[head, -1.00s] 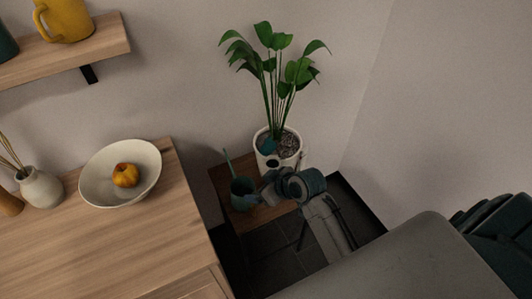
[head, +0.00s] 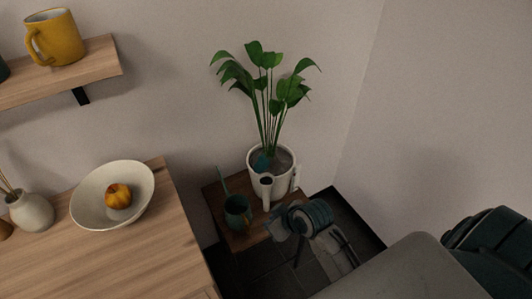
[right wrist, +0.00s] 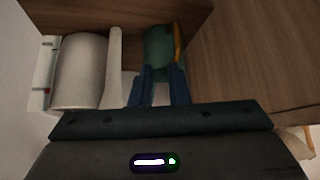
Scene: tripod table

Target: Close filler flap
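The white planter (head: 283,183) holds a leafy plant and stands on a small wooden table. A white filler tube (head: 267,192) with a dark mouth rises on its near side. A teal piece (head: 262,162) stands up just behind the mouth and looks like the raised flap. My right gripper (head: 275,228) is below and in front of the planter, apart from the tube. In the right wrist view its blue fingers (right wrist: 162,88) are apart with nothing between them; the planter (right wrist: 78,70) and tube (right wrist: 114,65) lie left of them. My left gripper is out of view.
A teal can (head: 238,210) stands on the small table (head: 212,196), left of the gripper; it also shows ahead of the fingers in the right wrist view (right wrist: 157,48). A wooden cabinet (head: 120,262) with a bowl (head: 85,208) is at left. Walls close in behind and right.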

